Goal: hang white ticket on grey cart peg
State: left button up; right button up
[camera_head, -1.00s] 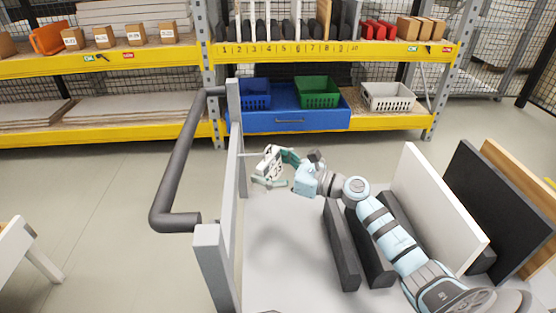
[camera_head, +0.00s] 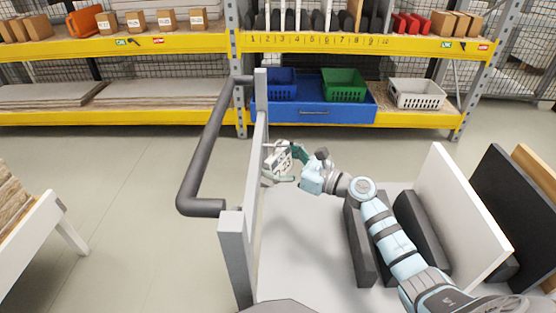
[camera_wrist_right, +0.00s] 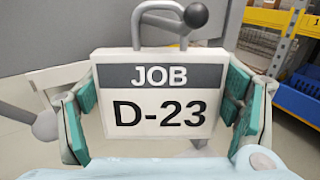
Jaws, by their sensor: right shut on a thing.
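In the head view the ticket (camera_head: 276,161) and right gripper (camera_head: 284,166) are beside the inner side of the grey cart's (camera_head: 232,255) end frame. In the wrist view the ball-ended grey peg (camera_wrist_right: 194,14) overlaps the upper part of the loop. I cannot tell whether the peg passes through the loop or lies in front of it. My left gripper is out of view.
The cart carries dark padded supports (camera_head: 358,245), a white panel (camera_head: 460,215) and a black panel (camera_head: 515,210) on the right. A dark handle (camera_head: 200,155) sticks out on the left. Shelving with bins (camera_head: 343,84) stands behind. A table (camera_head: 35,225) is at far left.

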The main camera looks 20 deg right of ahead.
jog(key=o, duration=0.9)
jog(key=v, duration=1.2)
